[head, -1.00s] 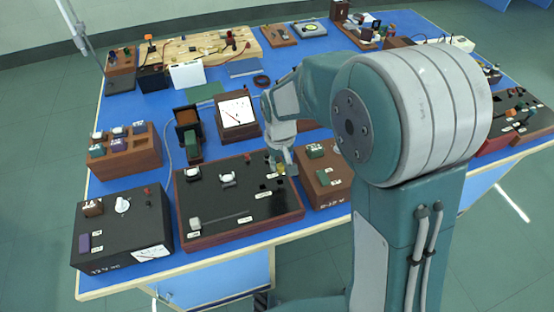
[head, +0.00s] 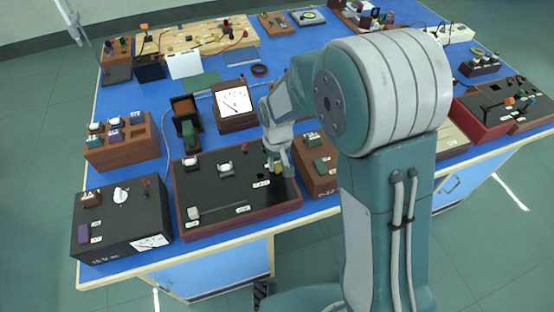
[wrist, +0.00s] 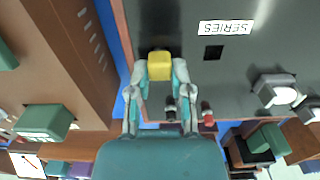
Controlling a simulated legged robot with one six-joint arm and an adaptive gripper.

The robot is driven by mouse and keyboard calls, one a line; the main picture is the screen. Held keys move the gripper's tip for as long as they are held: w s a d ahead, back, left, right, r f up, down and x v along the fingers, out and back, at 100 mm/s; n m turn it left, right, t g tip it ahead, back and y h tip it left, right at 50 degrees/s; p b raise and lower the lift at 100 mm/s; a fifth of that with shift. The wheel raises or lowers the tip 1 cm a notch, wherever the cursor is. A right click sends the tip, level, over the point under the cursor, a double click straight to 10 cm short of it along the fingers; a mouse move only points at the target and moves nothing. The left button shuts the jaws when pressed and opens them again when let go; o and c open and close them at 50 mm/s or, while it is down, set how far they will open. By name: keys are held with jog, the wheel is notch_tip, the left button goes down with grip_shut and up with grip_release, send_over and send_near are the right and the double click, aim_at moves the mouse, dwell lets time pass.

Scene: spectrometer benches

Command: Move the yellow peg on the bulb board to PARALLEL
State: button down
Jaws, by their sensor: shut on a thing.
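The yellow peg (wrist: 159,66) is held between the two fingertips of my gripper (wrist: 158,72) in the wrist view. Beside the peg in the wrist view are an empty black square socket (wrist: 213,52) and a SERIES label (wrist: 225,27). No PARALLEL label is readable. I cannot tell whether the peg's foot is in a socket or above the board.
A brown wooden box (head: 318,170) with green parts stands close to the right of the board. A black power box (head: 122,220) stands at the left, and a meter (head: 234,105) behind. Black and red terminals (wrist: 207,113) are near the gripper fingers in the wrist view.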

jog(key=shift+a+f, duration=0.1)
jog(key=shift+c, duration=2.3)
grip_release()
notch_tip(320, 180, up, 12)
